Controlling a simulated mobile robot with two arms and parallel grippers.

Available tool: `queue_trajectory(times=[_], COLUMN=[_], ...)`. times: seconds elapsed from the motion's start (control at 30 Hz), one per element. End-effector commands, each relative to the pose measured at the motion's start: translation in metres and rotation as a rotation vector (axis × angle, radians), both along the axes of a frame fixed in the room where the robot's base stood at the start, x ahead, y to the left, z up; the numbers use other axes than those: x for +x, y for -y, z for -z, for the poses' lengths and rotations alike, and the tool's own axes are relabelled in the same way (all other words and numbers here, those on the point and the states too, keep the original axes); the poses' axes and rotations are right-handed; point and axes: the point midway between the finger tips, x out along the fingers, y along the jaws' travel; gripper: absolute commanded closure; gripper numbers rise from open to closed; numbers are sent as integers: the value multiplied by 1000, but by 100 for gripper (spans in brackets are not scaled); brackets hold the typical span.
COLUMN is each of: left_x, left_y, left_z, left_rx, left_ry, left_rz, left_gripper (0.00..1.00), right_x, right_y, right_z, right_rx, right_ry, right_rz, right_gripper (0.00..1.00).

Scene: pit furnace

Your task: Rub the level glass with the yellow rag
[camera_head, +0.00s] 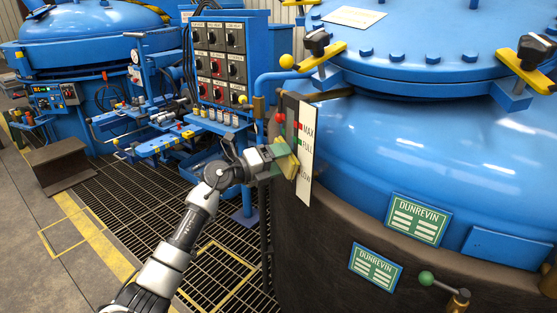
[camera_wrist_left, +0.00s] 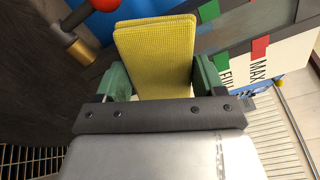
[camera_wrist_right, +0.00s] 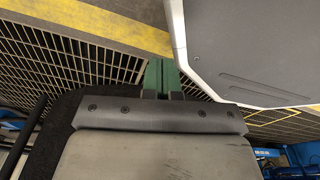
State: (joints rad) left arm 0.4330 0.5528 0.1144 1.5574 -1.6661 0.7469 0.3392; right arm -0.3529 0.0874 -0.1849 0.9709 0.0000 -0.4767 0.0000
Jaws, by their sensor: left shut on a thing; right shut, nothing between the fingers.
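My left gripper (camera_head: 278,160) is shut on the yellow rag (camera_head: 288,166), a folded pad that also shows between its green fingers in the left wrist view (camera_wrist_left: 158,55). The rag is up against or close to the lower part of the level gauge, near the LOW mark; contact cannot be told. The level glass (camera_head: 291,112) is a dark upright strip on the blue vessel, beside a white scale plate (camera_head: 308,140) marked MAX, FULL and LOW. The rag and gripper hide its lower part. My right gripper (camera_wrist_right: 160,78) is shut and empty in the right wrist view.
The blue vessel (camera_head: 430,150) with a bolted lid fills the right side. A red-knobbed valve (camera_head: 280,118) sits just left of the glass. A control panel (camera_head: 218,65) stands behind my left arm. Grating (camera_head: 130,200) covers the floor at left.

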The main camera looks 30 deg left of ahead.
Motion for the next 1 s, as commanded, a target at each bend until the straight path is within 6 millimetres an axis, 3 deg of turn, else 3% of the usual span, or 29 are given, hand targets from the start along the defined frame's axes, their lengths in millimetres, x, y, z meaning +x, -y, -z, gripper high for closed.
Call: queue_trajectory(times=[0.43, 0.63, 1.0], left_x=[-1, -1, 1], left_y=[0, -1, 0], left_z=[-12, -13, -32], left_rx=[0, 0, 0], left_ry=[0, 0, 0], left_rz=[0, 0, -1], left_gripper=[50, 50, 50], right_x=[-38, -45, -71], right_y=[7, 9, 14], right_z=[12, 14, 3], right_rx=[-4, -4, -8], right_ry=[-24, -26, -40], right_rz=[-5, -7, -10], right_gripper=[100, 100, 100])
